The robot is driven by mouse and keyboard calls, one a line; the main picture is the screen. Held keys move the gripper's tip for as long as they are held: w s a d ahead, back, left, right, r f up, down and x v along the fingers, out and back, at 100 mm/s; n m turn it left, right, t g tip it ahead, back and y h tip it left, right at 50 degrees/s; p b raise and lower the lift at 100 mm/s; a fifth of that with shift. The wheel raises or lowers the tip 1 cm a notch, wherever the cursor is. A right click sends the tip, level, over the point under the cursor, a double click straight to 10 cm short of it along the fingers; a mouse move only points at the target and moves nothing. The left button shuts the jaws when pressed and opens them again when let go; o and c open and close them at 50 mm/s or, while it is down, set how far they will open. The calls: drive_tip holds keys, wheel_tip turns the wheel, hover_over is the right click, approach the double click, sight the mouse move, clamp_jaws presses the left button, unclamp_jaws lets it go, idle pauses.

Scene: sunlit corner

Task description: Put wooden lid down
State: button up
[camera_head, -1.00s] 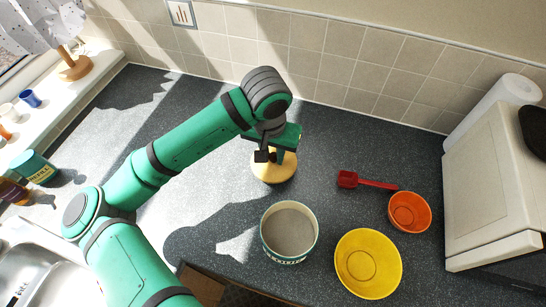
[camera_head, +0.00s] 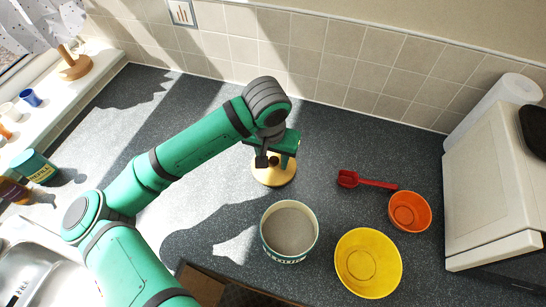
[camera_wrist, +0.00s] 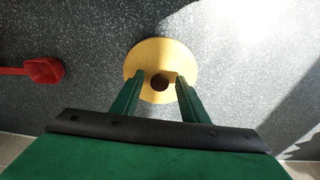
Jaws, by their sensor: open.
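The round wooden lid (camera_head: 272,177) lies flat on the dark speckled counter, behind the open canister. In the wrist view the lid (camera_wrist: 161,53) shows as a pale yellow disc with a dark brown knob (camera_wrist: 160,81) in its middle. My gripper (camera_head: 275,161) is right above the lid and pointing down. In the wrist view its two green fingers (camera_wrist: 159,78) stand apart on either side of the knob, with gaps between them and it. The white canister (camera_head: 290,232) with a teal rim stands open in front of the lid.
A red scoop (camera_head: 366,181) lies right of the lid; it also shows in the wrist view (camera_wrist: 44,70). An orange bowl (camera_head: 425,213) and a yellow bowl (camera_head: 369,263) stand at the right, near a cream appliance (camera_head: 490,190). The tiled wall (camera_head: 340,68) is behind. Counter around the lid is clear.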

sight(271, 173)
wheel_tip(271, 173, up, 12)
drive_tip(key=s, duration=0.1)
drive_tip(key=shift+s+a+r, duration=0.15)
drive_tip(key=shift+s+a, duration=0.1)
drive_tip(key=shift+s, duration=0.1)
drive_tip(key=shift+s, duration=0.1)
idle(0.5)
